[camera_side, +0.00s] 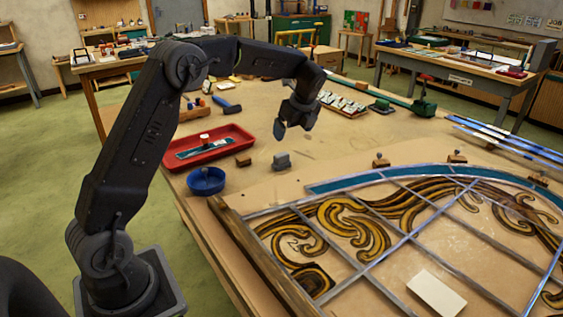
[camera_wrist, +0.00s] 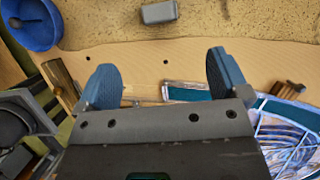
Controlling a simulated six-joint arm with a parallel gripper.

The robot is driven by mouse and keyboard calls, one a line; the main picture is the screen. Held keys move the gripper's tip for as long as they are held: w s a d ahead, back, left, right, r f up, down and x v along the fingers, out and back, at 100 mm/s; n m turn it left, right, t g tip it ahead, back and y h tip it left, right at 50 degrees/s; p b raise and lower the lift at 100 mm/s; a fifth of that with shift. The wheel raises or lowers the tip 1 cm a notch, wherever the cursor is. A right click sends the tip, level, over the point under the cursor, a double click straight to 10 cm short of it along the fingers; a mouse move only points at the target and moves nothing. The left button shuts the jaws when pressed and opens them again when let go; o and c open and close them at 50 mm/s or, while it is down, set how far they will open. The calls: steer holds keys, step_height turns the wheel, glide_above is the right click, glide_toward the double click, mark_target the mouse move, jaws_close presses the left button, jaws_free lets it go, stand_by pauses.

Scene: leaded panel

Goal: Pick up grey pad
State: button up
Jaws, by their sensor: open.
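The grey pad (camera_side: 282,160) is a small block lying on the tan work board, to the right of the red tray and the blue bowl. In the wrist view the grey pad (camera_wrist: 159,12) lies at the top edge, beyond the fingertips and roughly centred between them. My gripper (camera_side: 292,127) hangs above the table, a little above the pad in the side view, apart from it. In the wrist view my gripper (camera_wrist: 162,72) has its two blue-padded fingers spread wide with nothing between them.
A blue bowl (camera_side: 206,181) and a red tray (camera_side: 209,148) holding a tool stand left of the pad. A small brown block (camera_side: 243,161) lies close by. The leaded panel (camera_side: 400,222) fills the front right. The board around the pad is mostly clear.

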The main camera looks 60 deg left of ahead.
mark_target(282, 154)
steer(key=x, duration=0.7)
steer(key=shift+f, duration=0.15)
steer(key=shift+x, duration=3.05)
steer(key=shift+s+a, duration=0.15)
steer(key=shift+a, duration=0.05)
steer(key=c, duration=1)
